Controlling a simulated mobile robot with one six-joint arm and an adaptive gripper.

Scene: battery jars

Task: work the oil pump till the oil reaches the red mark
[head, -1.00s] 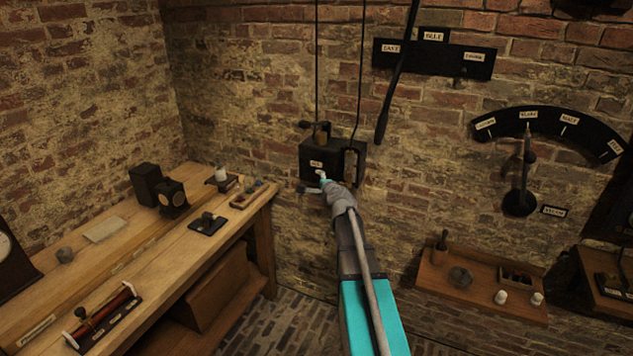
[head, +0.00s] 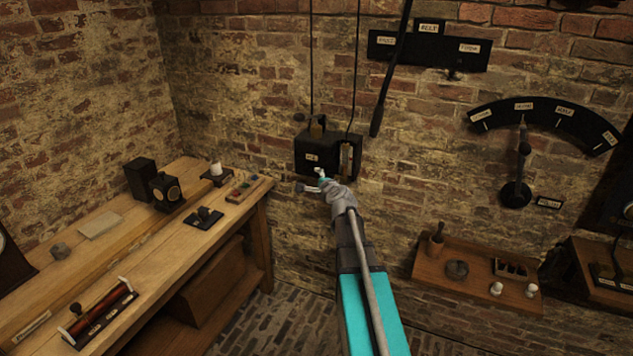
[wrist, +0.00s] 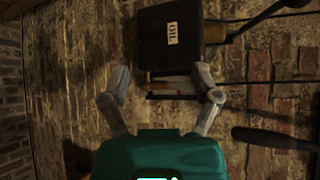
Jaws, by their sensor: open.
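The oil pump is a black box (head: 318,155) on the brick wall, labelled OIL, with a dark handle and a brass part on top (head: 317,127). A narrow pale glass (head: 346,158) stands at its right side. In the wrist view the box (wrist: 170,38) appears turned sideways, with the glass (wrist: 172,85) beside it and a dark rod at the upper right. My gripper (head: 316,180) is open and empty just in front of the box's lower part. In the wrist view its spread fingers (wrist: 160,72) flank the glass. I cannot make out the red mark or the oil level.
A long black lever (head: 392,75) hangs on the wall right of the pump. A dial with a pointer (head: 523,150) is farther right, above a small wooden shelf (head: 470,290). A workbench (head: 150,255) with instruments stands at left. Brick floor is open between.

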